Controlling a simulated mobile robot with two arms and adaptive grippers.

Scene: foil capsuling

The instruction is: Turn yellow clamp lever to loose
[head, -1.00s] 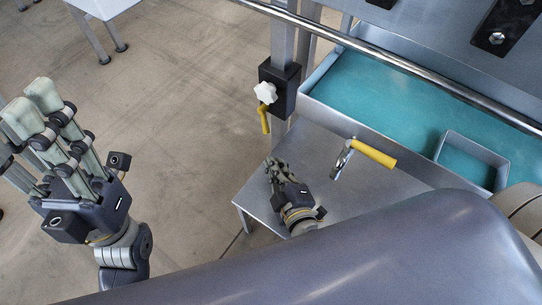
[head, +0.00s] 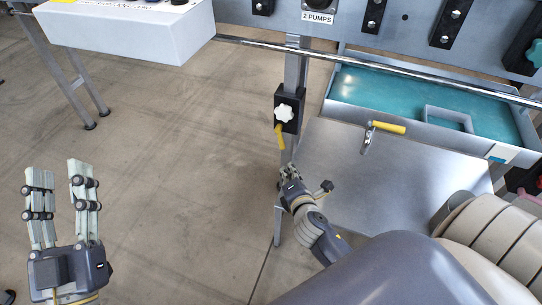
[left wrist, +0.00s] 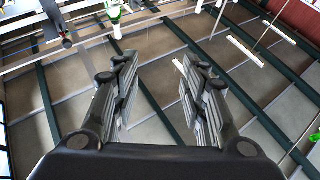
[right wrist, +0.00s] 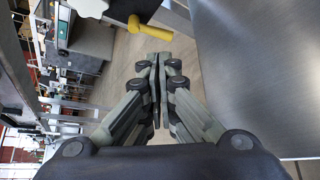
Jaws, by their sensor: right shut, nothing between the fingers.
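The yellow clamp lever (head: 280,137) hangs down, slightly slanted, from a black clamp block (head: 290,98) with a white star knob (head: 284,112) on a grey post. My right gripper (head: 287,171) is shut and empty just below the lever. In the right wrist view the lever (right wrist: 95,38) lies crosswise beyond the shut fingertips (right wrist: 155,62); I see no clear contact. My left gripper (head: 60,180) is open and empty, fingers up, far left over the floor. Its parted fingers (left wrist: 155,85) also show in the left wrist view.
A steel table (head: 385,180) stands right of the post. Another yellow-handled metal lever (head: 388,127) is at its far side, before a teal-lined tray (head: 410,95). A chrome bar (head: 390,67) crosses above. A white box (head: 130,35) is at upper left. Open floor lies between my arms.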

